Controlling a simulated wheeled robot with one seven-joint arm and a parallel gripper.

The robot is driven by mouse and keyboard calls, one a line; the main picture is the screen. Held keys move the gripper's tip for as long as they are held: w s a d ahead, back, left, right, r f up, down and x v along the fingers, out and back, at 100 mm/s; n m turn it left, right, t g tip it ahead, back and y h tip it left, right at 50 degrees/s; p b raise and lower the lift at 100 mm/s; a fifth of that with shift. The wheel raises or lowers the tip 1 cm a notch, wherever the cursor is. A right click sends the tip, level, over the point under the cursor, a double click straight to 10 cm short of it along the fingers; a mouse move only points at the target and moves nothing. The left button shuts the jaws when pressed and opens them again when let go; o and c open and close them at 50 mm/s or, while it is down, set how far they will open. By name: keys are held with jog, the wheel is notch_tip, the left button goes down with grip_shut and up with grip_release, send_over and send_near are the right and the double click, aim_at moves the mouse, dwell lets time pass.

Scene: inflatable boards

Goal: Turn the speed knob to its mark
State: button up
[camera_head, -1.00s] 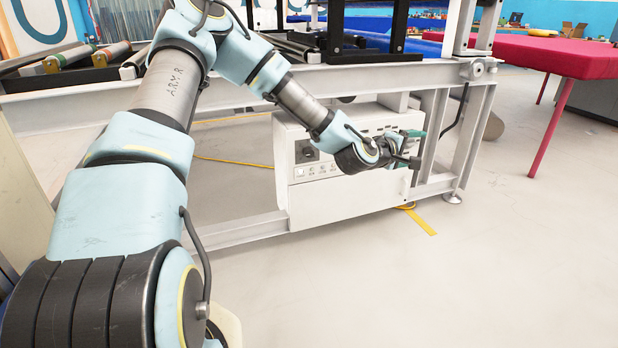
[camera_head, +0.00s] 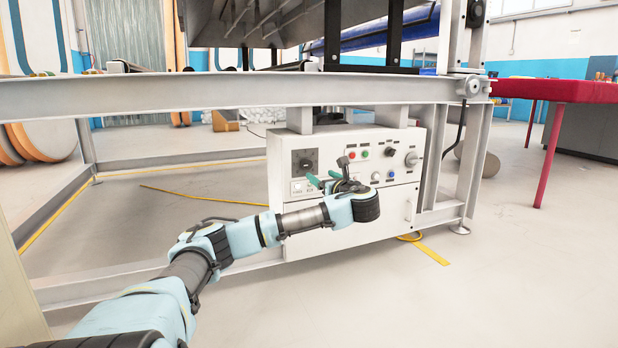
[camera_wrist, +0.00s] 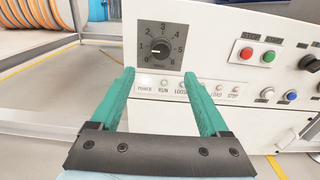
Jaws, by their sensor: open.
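The speed knob (camera_head: 305,162) appears to be the black numbered dial at the upper left of the white control box (camera_head: 330,230). In the wrist view the knob (camera_wrist: 161,48) shows a scale from 0 to 6, and its pale pointer line seems to point left, near the low numbers. I cannot make out a separate target mark. My gripper (camera_head: 324,178) is open with its green fingers in front of the panel, just below and right of the knob. In the wrist view my gripper (camera_wrist: 158,75) is empty, its fingertips below and either side of the dial, apparently apart from it.
Red and green buttons (camera_head: 358,153) and a grey rotary knob (camera_head: 411,159) sit to the right on the panel. Small indicator lamps (camera_wrist: 190,86) lie in a row under the dial. A grey frame beam (camera_head: 200,98) runs across above the box. The floor in front is clear.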

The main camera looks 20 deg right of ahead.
aim_at(308, 165)
jog(key=w+b, duration=0.1)
jog(key=w, duration=0.2)
jog(key=w+b, duration=0.1)
jog(key=w, duration=0.2)
jog(key=w+a+b, duration=0.1)
jog(key=w+b, duration=0.1)
jog(key=w, duration=0.1)
jog(key=shift+w, duration=0.15)
jog(key=shift+w+a+r, duration=0.1)
jog(key=shift+w, duration=0.4)
grip_shut()
